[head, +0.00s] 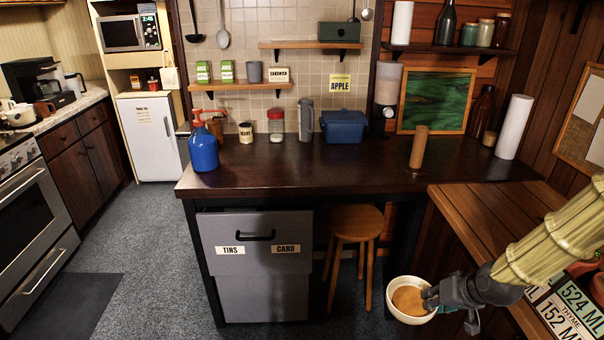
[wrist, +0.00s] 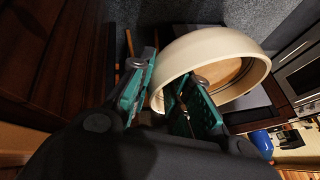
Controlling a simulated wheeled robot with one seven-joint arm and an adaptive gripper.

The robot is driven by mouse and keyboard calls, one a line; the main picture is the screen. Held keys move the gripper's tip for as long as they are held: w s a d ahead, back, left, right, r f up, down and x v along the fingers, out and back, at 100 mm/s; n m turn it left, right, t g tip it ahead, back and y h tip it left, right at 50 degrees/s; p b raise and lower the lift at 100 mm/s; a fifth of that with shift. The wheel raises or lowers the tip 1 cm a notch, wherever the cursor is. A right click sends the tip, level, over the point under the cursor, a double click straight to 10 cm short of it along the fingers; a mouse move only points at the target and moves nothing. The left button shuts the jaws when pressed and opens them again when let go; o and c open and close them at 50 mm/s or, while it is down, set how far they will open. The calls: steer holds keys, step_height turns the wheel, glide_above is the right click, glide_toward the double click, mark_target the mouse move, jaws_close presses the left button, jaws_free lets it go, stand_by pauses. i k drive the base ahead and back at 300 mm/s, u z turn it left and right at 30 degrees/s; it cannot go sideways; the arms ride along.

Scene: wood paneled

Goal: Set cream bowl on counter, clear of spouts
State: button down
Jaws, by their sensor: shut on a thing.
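The cream bowl (head: 394,312) is at the lower right of the head view, with a tan-brown inside. My gripper (head: 432,298) is shut on its right rim and holds it in the air, in front of the stool and below the counter top's level. In the wrist view the bowl (wrist: 212,50) is tilted in the picture, its wall between the two green finger pads of my gripper (wrist: 172,98). The dark counter (head: 300,172) lies behind and above the bowl. A dispenser (head: 387,88) with a dark spout is mounted above the counter's back edge, right of centre.
A blue pump bottle (head: 203,147) stands at the counter's left end, and a brown cylinder (head: 419,147) stands right of centre. A blue container (head: 343,127) is at the back. The counter's front middle is clear. A stool (head: 357,224) and grey drawer unit (head: 257,262) are below.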

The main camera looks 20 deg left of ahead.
mark_target(337, 166)
steer(key=u, duration=2.6)
steer(key=i, duration=1.3)
steer(key=z, duration=2.7)
steer(key=i, duration=0.3)
steer(key=u, duration=0.05)
